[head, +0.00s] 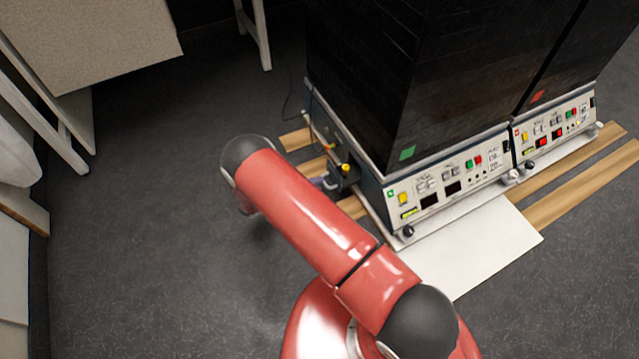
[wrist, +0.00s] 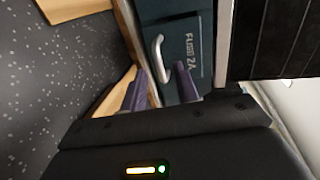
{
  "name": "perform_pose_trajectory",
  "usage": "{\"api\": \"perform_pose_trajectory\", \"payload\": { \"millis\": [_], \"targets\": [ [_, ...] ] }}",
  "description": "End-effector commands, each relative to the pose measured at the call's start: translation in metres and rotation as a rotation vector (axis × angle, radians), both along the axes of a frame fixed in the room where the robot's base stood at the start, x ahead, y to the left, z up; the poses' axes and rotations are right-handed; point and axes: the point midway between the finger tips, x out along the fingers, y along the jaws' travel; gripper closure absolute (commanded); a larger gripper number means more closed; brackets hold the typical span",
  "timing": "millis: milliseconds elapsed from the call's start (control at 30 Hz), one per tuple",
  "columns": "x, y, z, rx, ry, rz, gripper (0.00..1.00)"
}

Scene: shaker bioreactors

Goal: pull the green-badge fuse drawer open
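The green badge (head: 407,153) is on the lower corner of the near black cabinet. In the wrist view, a dark teal panel marked "FUSE 2A" (wrist: 192,50) carries a pale metal bar handle (wrist: 155,46). I take this panel for the fuse drawer; no badge shows in this view, and I see no gap around its front. My gripper (wrist: 160,72) is open, its two purple fingers on either side of the handle's lower part. Whether they touch it I cannot tell.
A second black cabinet with a red badge (head: 538,96) stands to the right. Both have control panels with coloured buttons (head: 469,163). Wooden slats (head: 575,187) and a white board (head: 478,245) lie beneath and in front. Grey floor (head: 150,250) is clear at left.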

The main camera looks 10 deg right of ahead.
Motion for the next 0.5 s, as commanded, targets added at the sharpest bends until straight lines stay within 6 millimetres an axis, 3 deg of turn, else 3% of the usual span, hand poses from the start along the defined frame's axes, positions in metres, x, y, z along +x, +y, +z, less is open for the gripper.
{"api": "perform_pose_trajectory", "payload": {
  "millis": [233,500],
  "targets": [
    [-0.012,0.039,0.009,0.002,-0.001,0.003,0.7],
    [-0.016,0.051,0.012,0.001,0.0,0.0,0.7]
  ]
}}
